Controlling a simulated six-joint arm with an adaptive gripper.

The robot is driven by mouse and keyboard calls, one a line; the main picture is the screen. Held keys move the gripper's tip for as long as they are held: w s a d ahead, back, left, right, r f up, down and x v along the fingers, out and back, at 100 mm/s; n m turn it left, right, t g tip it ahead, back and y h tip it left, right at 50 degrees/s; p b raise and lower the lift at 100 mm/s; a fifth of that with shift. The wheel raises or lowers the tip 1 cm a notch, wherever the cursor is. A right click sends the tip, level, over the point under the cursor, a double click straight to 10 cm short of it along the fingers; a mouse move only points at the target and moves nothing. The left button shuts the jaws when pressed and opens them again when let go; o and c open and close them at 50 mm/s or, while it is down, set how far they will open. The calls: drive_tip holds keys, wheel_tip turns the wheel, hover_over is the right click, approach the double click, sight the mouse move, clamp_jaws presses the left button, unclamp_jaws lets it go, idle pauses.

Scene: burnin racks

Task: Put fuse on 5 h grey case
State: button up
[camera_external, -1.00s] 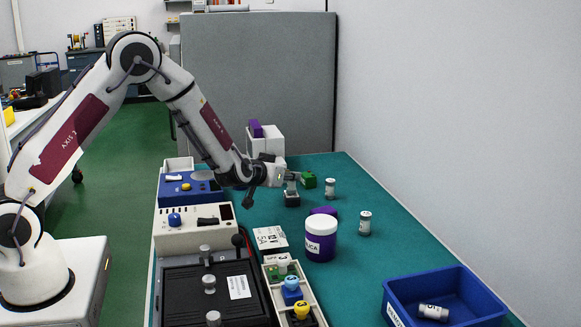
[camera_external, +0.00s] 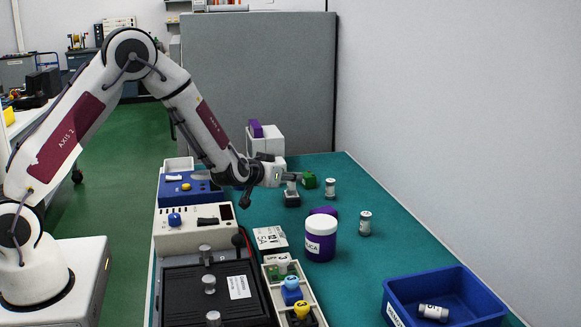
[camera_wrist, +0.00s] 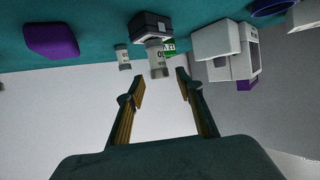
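A dark grey-black case (camera_external: 292,200) stands on the green mat near the back. In the wrist view, whose picture is upside down, the case (camera_wrist: 150,27) has a white and grey fuse (camera_wrist: 157,58) on it, apparently upright. My gripper (camera_wrist: 156,87) is open, its fingers apart, with the fuse just beyond the tips. In the external view my gripper (camera_external: 288,176) is beside the top of that fuse and partly hides it. Other fuses stand upright on the mat (camera_external: 330,189) (camera_external: 365,223). One fuse (camera_external: 432,312) lies in the blue bin (camera_external: 466,275).
A green block (camera_external: 309,181) stands just right of the dark case. A purple block (camera_external: 323,210) and a white-lidded purple jar (camera_external: 320,246) are nearer. White boxes (camera_external: 266,140) stand behind. A pale rack (camera_external: 311,297) holds coloured cases. The right of the mat is mostly clear.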

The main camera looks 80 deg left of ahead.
drive_tip(key=v, duration=1)
drive_tip(key=shift+s+d+r, duration=0.15)
drive_tip(key=shift+s+d, duration=0.05)
drive_tip(key=shift+s, duration=0.05)
drive_tip(key=shift+d, duration=0.1)
idle(0.6)
drive_tip(key=s+d+r+m+h, duration=0.3)
drive_tip(key=s+d+r+h, duration=0.15)
drive_tip(key=d, duration=0.45)
drive_tip(key=s+d+r+m+h, duration=0.2)
drive_tip(key=s+d+r+h, duration=0.15)
drive_tip(key=d+r, duration=0.45)
drive_tip(key=s+d+m+g, duration=0.2)
drive_tip(key=s, duration=1)
drive_tip(key=s+d+f+m+g+h, duration=0.1)
drive_tip(key=s+d+m+g, duration=0.1)
drive_tip(key=s, duration=1.1)
drive_tip(key=shift+d+f+h, duration=0.3)
drive_tip(key=shift+d, duration=0.15)
